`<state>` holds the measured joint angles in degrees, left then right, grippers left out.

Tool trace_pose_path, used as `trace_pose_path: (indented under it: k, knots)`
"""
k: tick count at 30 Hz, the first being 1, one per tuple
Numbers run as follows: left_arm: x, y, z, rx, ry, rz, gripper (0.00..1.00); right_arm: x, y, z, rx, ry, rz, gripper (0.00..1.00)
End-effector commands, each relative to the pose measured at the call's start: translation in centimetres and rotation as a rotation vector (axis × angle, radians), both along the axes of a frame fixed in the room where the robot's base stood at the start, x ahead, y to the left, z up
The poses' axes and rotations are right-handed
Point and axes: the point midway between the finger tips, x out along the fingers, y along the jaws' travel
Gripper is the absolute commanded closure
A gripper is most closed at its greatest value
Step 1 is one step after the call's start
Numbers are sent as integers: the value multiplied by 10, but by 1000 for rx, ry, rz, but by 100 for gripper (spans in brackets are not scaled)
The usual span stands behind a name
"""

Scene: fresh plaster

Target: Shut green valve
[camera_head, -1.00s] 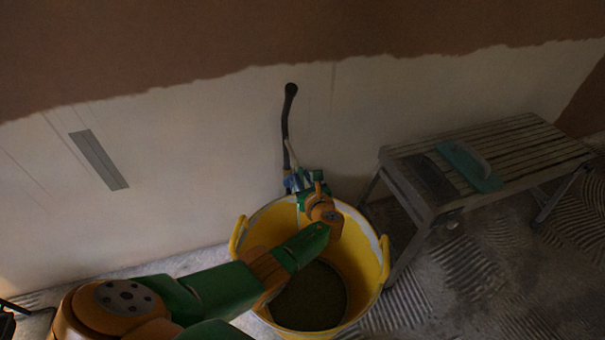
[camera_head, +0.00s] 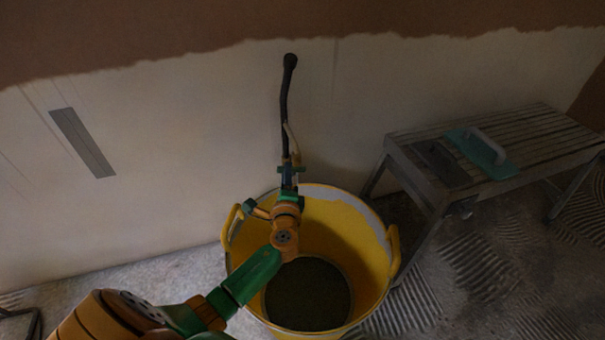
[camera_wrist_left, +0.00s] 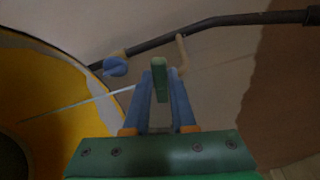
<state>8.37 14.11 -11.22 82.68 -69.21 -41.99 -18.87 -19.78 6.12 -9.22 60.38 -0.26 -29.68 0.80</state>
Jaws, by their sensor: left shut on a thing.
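The green valve shows in the left wrist view as a narrow green handle (camera_wrist_left: 159,75) between the two blue fingers of my left gripper (camera_wrist_left: 160,95). The fingers are shut on it. In the head view my left gripper (camera_head: 290,177) is at the lower end of a dark pipe (camera_head: 285,110), above the far rim of a yellow tub. It hides most of the valve there. In the left wrist view a blue fitting (camera_wrist_left: 116,66) sits on the dark pipe, and a beige stub (camera_wrist_left: 182,52) stands close to the handle. My right gripper is not in view.
The yellow tub (camera_head: 372,240), with dark material in its bottom, stands under my left arm. A slatted bench (camera_head: 545,145) stands at the right, with a teal-green float (camera_head: 490,155) on it. The pale wall is close behind the pipe.

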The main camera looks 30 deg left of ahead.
Motion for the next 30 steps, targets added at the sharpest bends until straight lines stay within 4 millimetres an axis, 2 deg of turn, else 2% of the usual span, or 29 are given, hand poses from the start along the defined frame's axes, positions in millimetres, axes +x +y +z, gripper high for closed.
trace_pose_path:
  k: [1, 6, 11, 15, 17, 19, 25, 26, 27, 28, 30]
  knots:
    - [-1, 0, -13, -26, -28, -2, 100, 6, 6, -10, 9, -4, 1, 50]
    - [-2, 1, -5, -61, -66, -1, 100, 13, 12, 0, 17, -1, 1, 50]
    - [-2, 1, -5, -61, -67, 0, 100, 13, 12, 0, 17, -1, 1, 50]
    - [-2, 1, -24, -137, -158, -1, 100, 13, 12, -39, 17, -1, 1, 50]
    - [-2, 1, -25, -174, -202, 0, 100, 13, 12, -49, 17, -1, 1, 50]
    - [-3, 2, -22, -200, -232, 0, 100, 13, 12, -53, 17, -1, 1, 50]
    - [-3, 2, -16, -210, -239, 0, 100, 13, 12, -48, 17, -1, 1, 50]
    - [-3, 2, -16, -210, -238, 1, 71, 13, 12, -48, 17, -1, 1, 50]
    - [-3, 2, -16, -209, -238, 1, 60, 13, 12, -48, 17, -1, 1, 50]
    - [-3, 2, -16, -209, -239, 0, 52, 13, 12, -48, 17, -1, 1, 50]
    - [-3, 2, -16, -208, -238, 0, 50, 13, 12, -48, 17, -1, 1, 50]
